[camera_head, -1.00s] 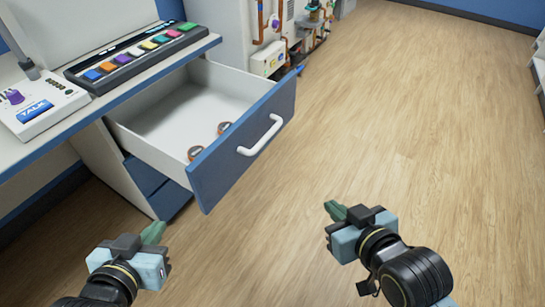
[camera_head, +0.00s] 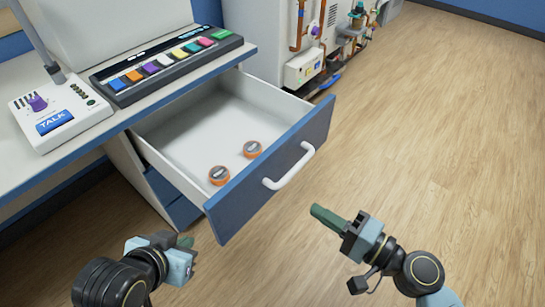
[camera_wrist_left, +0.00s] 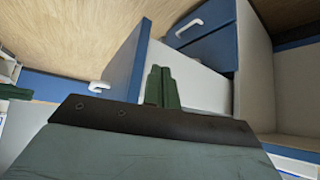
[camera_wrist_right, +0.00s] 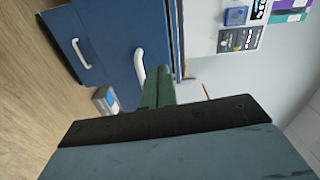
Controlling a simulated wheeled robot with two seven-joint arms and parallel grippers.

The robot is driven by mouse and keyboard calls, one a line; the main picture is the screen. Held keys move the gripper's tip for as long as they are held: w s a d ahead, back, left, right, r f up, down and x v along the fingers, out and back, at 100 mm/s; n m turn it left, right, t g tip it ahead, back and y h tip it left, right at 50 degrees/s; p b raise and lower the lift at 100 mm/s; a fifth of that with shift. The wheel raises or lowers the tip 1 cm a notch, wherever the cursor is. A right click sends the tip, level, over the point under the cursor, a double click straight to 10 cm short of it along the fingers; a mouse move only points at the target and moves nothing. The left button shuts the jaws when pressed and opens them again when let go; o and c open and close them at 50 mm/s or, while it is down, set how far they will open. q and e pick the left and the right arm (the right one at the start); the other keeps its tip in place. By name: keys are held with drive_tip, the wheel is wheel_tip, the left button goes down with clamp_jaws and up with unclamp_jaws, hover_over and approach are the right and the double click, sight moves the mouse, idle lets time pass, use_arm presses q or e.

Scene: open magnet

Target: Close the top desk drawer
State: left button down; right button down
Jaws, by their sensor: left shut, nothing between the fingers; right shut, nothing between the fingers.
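The top desk drawer (camera_head: 268,178) is pulled far out, with a blue front and a white handle (camera_head: 290,167). Two orange-rimmed round items (camera_head: 219,175) lie inside it near the front. My right gripper (camera_head: 318,212) is shut and empty, in front of the drawer and a little right of the handle, apart from it. In the right wrist view the handle (camera_wrist_right: 140,70) shows just beyond the fingertips (camera_wrist_right: 158,88). My left gripper (camera_head: 186,242) is shut and empty, below and left of the drawer front. In the left wrist view its fingers (camera_wrist_left: 160,85) overlap the drawer's side; contact cannot be told.
The desk top (camera_head: 120,118) carries a keyboard of coloured keys (camera_head: 165,67) and a white TALK box (camera_head: 58,112). Lower blue drawers (camera_head: 182,210) are shut. A machine with pipes (camera_head: 310,45) stands behind. The wooden floor (camera_head: 440,130) at right is clear.

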sight(260, 168)
drive_tip(key=shift+m, duration=0.5)
drive_tip(key=x, duration=1.3)
drive_tip(key=shift+w+d+r, duration=0.1)
drive_tip(key=shift+w+r, duration=0.2)
drive_tip(key=shift+w, duration=0.15)
use_arm(q)
drive_tip(key=shift+s+a+f, duration=0.2)
drive_tip(key=shift+f, duration=0.05)
use_arm(e)
drive_tip(key=shift+w+a, duration=0.3)
drive_tip(key=shift+a, duration=0.05)
use_arm(q)
drive_tip(key=shift+g, duration=0.3)
